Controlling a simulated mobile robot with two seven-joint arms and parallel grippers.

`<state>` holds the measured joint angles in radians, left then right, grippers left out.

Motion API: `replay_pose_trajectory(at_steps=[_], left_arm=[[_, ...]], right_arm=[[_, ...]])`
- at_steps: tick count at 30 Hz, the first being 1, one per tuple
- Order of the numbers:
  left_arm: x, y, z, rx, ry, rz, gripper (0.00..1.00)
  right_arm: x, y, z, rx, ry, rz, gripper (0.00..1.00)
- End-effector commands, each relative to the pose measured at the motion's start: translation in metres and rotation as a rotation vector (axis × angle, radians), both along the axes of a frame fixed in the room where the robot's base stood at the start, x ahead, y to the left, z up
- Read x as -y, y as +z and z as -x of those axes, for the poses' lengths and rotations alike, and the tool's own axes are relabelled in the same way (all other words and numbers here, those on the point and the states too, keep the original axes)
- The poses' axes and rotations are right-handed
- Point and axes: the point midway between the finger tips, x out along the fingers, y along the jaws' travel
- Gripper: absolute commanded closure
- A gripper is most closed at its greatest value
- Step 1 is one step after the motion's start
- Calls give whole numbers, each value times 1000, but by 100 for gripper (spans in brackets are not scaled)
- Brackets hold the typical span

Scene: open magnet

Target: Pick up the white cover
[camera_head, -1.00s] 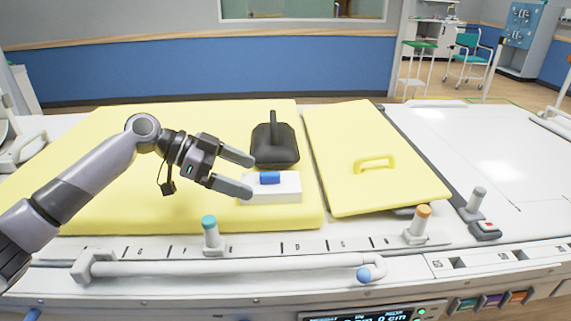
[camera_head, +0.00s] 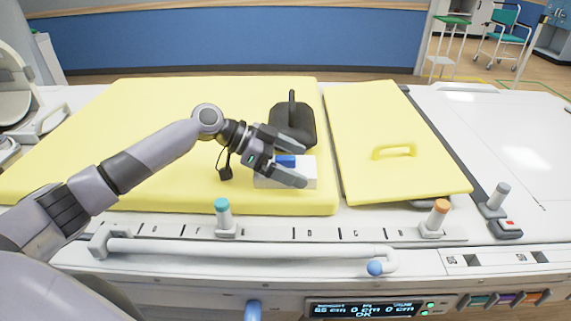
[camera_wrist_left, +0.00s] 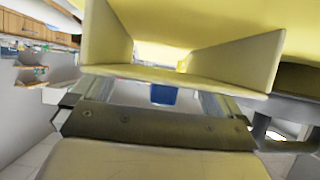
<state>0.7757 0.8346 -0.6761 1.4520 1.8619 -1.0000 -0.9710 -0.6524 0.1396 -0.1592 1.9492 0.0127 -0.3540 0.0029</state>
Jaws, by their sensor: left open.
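The white cover (camera_head: 309,173) is a low white block with a blue grip (camera_head: 285,161) on top. It sits on the yellow pad near its front right corner. My left gripper (camera_head: 306,164) is open at the cover, its two fingers spread on the far and near sides of the blue grip in the head view. The fingers hide part of the cover; whether they touch it I cannot tell. The left wrist view shows both spread fingers (camera_wrist_left: 180,52) and a small blue patch, likely the grip (camera_wrist_left: 163,94). My right gripper is not in view.
A black paddle-like object (camera_head: 292,120) with an upright handle stands just behind the cover. A yellow panel (camera_head: 370,125) with a handle lies to the right. Teal-topped (camera_head: 222,208) and orange-topped (camera_head: 439,209) posts and a white rail (camera_head: 245,249) line the front edge.

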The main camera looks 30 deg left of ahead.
Motion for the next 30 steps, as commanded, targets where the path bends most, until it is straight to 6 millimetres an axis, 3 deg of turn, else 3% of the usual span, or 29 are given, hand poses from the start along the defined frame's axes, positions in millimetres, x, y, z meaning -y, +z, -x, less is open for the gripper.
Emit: replay_pose_trajectory(at_steps=[3, 4, 7, 8, 20, 26, 30], left_arm=[[0, 0, 0, 0, 1, 0, 0], [0, 0, 0, 0, 0, 0, 6], [0, 0, 0, 0, 0, 0, 39], [0, 0, 0, 0, 0, 0, 42], [-1, 6, 0, 3, 0, 1, 42], [-1, 31, 0, 5, 0, 1, 42], [0, 64, 0, 9, -1, 0, 42]], right_arm=[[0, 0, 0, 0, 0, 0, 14], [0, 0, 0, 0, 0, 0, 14], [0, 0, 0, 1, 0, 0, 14], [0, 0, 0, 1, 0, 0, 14], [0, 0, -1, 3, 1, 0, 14], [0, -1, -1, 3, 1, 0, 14], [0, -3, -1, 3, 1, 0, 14]])
